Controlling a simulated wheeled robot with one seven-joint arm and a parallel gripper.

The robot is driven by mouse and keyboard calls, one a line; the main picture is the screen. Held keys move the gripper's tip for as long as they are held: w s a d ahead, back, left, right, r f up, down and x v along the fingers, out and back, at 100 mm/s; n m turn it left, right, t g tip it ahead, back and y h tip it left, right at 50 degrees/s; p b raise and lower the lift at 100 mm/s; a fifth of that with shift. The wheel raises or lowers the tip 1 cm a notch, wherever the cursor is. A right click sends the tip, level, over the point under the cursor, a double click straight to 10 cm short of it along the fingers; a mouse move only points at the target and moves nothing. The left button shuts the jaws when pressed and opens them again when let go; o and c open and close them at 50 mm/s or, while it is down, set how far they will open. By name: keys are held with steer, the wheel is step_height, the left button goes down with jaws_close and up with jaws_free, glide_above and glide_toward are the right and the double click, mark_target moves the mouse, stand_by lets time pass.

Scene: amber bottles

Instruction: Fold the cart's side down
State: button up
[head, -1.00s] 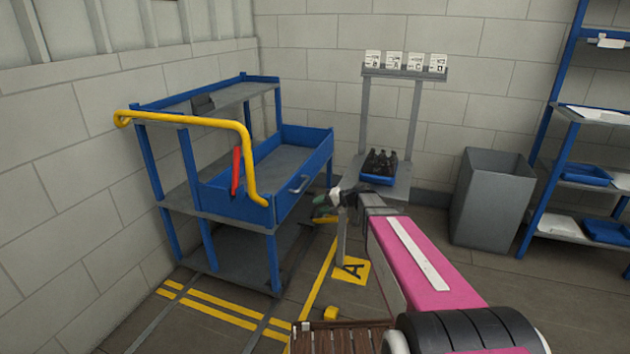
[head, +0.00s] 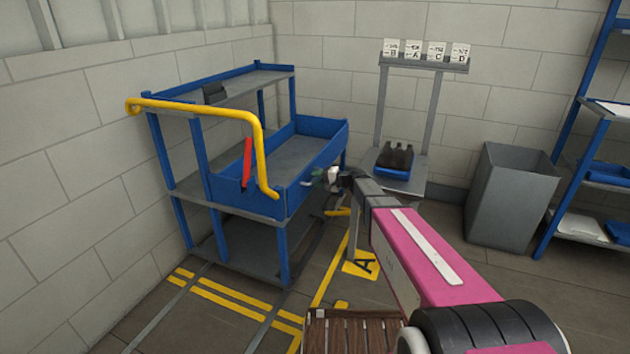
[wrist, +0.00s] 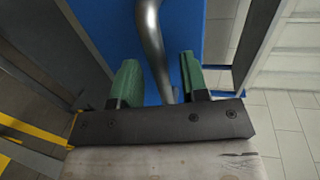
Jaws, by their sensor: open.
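The cart (head: 218,192) has a blue frame, grey shelves and a yellow push bar (head: 262,130). Its blue side panel (head: 306,165) stands upright along the middle shelf. A red lever (head: 247,163) stands upright at the near end. My gripper (head: 326,178) is in front of the panel and hides most of its handle. In the wrist view my green fingers (wrist: 158,68) are open. The curved grey metal handle (wrist: 152,30) runs between them, against the blue panel (wrist: 183,22). I cannot tell whether either finger touches it.
Behind my gripper, a grey stand (head: 416,170) holds a blue tray of dark bottles (head: 395,156) below several label cards. A grey bin (head: 508,195) and blue shelving (head: 580,130) are at right. Yellow lines mark the floor; a wall is close behind the cart.

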steer(key=shift+w+a+f, duration=0.15)
steer(key=shift+w+a, duration=0.05)
steer(key=shift+a, duration=0.45)
jaws_close()
steer(key=shift+d+f, duration=0.1)
steer(key=shift+d, duration=0.05)
